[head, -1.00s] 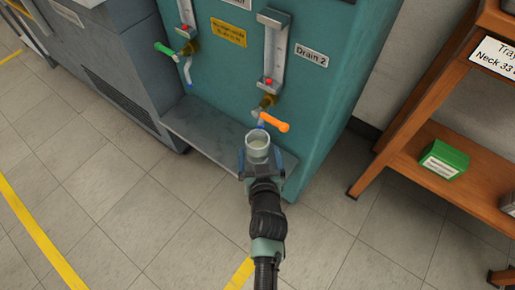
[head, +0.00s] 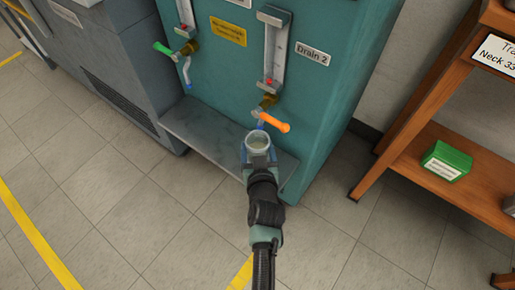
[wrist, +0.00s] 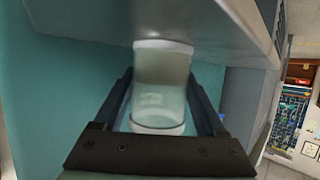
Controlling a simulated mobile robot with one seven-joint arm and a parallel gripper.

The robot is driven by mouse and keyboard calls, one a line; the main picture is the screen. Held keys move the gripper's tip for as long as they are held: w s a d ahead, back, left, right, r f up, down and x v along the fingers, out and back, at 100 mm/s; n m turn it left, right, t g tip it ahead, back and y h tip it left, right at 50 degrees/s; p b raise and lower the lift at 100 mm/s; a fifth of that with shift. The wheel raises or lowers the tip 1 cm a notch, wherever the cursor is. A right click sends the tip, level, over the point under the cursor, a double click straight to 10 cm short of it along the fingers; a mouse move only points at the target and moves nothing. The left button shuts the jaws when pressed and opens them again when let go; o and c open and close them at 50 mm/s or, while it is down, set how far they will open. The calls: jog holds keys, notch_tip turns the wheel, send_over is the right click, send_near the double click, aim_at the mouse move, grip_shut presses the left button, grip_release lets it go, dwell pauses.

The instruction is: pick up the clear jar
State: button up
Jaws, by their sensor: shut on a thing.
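The clear jar (head: 257,140) stands upright at the grey ledge of the teal cabinet, just below the orange-handled drain valve. My gripper (head: 260,157) reaches it from the front and is shut on it. In the wrist view the clear jar (wrist: 160,95) fills the space between the two dark fingers of my gripper (wrist: 160,82). Pale rims show at both ends of the jar. I cannot tell whether its base still touches the ledge.
The grey ledge (head: 205,137) runs along the cabinet's foot. The orange valve handle (head: 273,123) and its blue spout tip hang close above the jar. A wooden shelf (head: 480,190) with a green box (head: 446,161) stands at right. The floor between is clear.

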jog(key=shift+c, duration=0.5)
jog(key=shift+r+p, duration=0.35)
jog(key=shift+r, duration=0.2)
jog(key=s+d+p, duration=0.1)
jog(key=s+p, duration=0.1)
jog(key=s, duration=1.6)
jog(key=shift+d+r, duration=0.25)
jog(key=shift+w+a, duration=0.1)
jog(key=shift+w, duration=0.05)
